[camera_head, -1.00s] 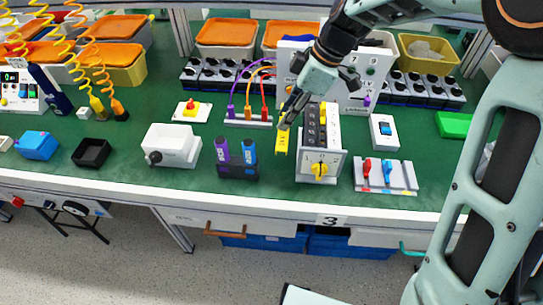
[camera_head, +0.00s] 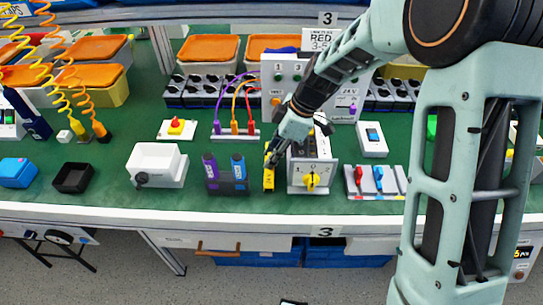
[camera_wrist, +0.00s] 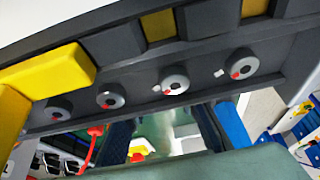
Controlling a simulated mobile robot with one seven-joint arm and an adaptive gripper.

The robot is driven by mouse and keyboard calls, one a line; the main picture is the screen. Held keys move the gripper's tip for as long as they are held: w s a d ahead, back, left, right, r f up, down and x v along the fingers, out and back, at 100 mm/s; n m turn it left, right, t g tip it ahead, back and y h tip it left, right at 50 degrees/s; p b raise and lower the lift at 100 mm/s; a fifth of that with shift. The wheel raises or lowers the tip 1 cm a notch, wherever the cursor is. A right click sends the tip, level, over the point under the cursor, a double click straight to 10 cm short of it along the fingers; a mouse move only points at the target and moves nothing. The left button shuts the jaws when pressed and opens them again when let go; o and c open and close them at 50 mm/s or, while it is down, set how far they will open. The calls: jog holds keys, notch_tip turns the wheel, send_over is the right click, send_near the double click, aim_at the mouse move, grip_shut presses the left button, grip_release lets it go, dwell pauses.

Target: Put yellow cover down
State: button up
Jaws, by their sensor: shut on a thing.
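The yellow cover (camera_head: 269,175) is upright just left of the rotary switch box (camera_head: 311,167), between it and the blue-and-purple holder. My gripper (camera_head: 272,152) is shut on its upper part. Its lower end is close to the green bench top; I cannot tell whether it touches. The switch box has a yellow knob (camera_head: 311,181) on its front face, and my gripper hides part of its top. In the wrist view, the yellow cover (camera_wrist: 45,75) shows large at left, beside a dark panel with several round screw terminals (camera_wrist: 174,80).
A dark holder (camera_head: 226,185) with a purple and a blue item stands close left of the cover. A white box (camera_head: 157,164) is further left. A board with red and blue levers (camera_head: 376,181) lies right of the switch box. The bench's front edge (camera_head: 250,220) is near.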

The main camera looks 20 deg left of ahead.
jog(key=shift+f, duration=0.3)
jog(key=shift+f, duration=0.1)
jog(key=shift+f, duration=0.15)
jog(key=o, duration=1)
jog(key=shift+r, duration=0.25)
jog(key=shift+w+r, duration=0.1)
jog(key=shift+r, duration=0.15)
jog(key=v, duration=1.1)
jog(key=shift+d+r+p, duration=0.25)
jog(key=shift+p, duration=0.15)
